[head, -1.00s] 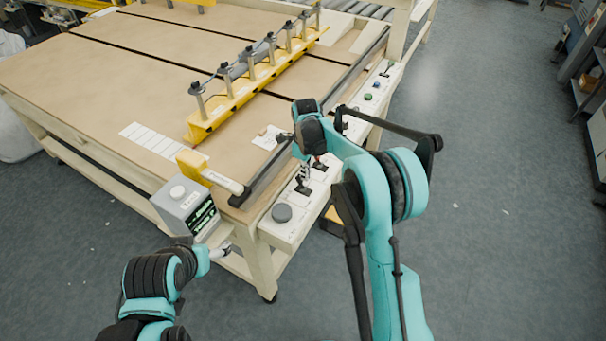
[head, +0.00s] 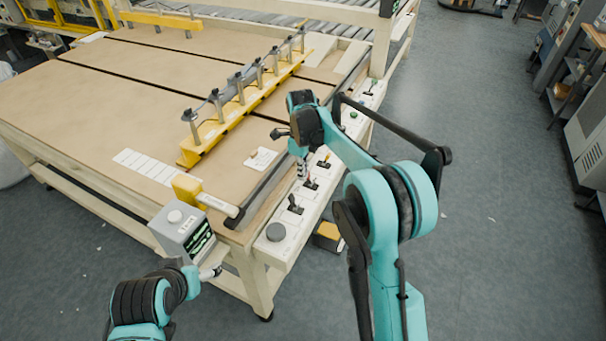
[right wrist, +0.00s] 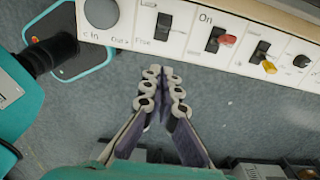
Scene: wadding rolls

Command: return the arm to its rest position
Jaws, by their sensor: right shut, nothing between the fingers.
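My right gripper (head: 302,172) hangs by the control panel (head: 262,250) on the table's near right edge. In the right wrist view the fingers of my right gripper (right wrist: 162,76) are together with nothing between them. The floor shows around them, and the panel edge lies beyond the tips, seemingly apart from them. The right arm (head: 385,205) is bent, with its elbow raised on the right. My left gripper (head: 212,272) is low, beside the table's front corner; its fingers are too small to tell open from shut.
A grey display box (head: 183,230) stands at the corner. A yellow clamp bar (head: 238,108) lies across the table. The floor to the right is open.

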